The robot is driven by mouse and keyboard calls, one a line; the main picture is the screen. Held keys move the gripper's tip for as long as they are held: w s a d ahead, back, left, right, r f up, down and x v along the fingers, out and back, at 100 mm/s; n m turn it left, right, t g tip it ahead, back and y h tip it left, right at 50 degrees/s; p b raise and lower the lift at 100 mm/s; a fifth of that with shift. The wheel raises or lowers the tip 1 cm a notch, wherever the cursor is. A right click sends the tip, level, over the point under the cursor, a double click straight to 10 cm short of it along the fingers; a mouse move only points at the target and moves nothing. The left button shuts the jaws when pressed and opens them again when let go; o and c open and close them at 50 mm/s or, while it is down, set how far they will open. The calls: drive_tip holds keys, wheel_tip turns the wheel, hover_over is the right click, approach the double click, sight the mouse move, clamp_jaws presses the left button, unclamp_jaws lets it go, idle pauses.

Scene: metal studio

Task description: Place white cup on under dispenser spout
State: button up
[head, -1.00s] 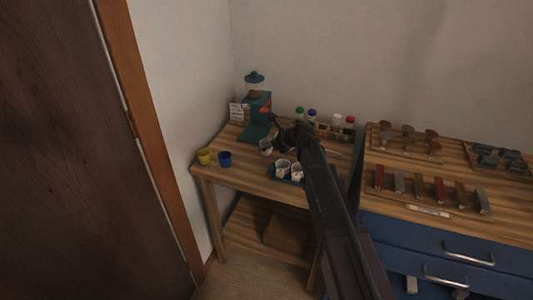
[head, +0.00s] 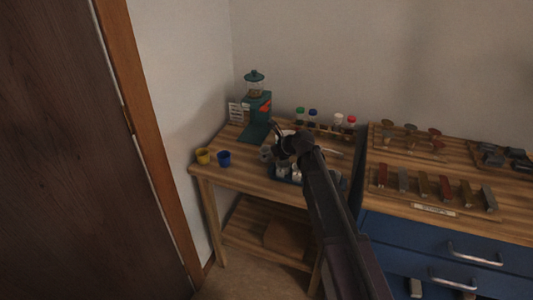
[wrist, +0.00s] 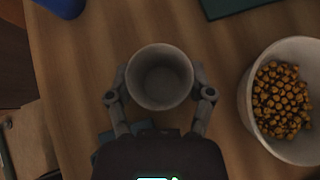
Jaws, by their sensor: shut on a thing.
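A plain white cup, greyish in this light, stands upright and empty between my fingers in the wrist view (wrist: 160,70). My gripper (wrist: 160,96) is shut on it, one finger on each side. In the head view the cup (head: 265,154) shows just left of my dark gripper; whether it touches the table is unclear. The teal dispenser (head: 258,106) with a clear hopper stands at the table's back left corner, its teal base plate (head: 254,132) reaching forward. The spout is too small to make out.
A white bowl of brown pieces (wrist: 248,100) is close on the right in the wrist view. A blue cup (head: 224,159) and a yellow cup (head: 203,156) stand left. More white cups on a dark tray (head: 284,175) are partly hidden by my arm. Capped bottles (head: 312,118) stand behind.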

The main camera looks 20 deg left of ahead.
drive_tip(key=shift+f, duration=0.2)
drive_tip(key=o, duration=0.9)
drive_tip(key=shift+c, duration=0.2)
drive_tip(key=shift+r, duration=0.25)
drive_tip(key=shift+s+d+r+p, duration=0.1)
drive_tip(key=shift+d+r+p, duration=0.1)
drive_tip(key=shift+p, duration=0.1)
drive_tip(key=p+v, duration=0.6)
drive_tip(key=v, duration=0.4)
drive_tip(key=shift+s+d+r+p, duration=0.2)
drive_tip(key=shift+d+r+p, duration=0.25)
drive_tip(key=shift+d, duration=0.1)
drive_tip(key=shift+f, duration=0.1)
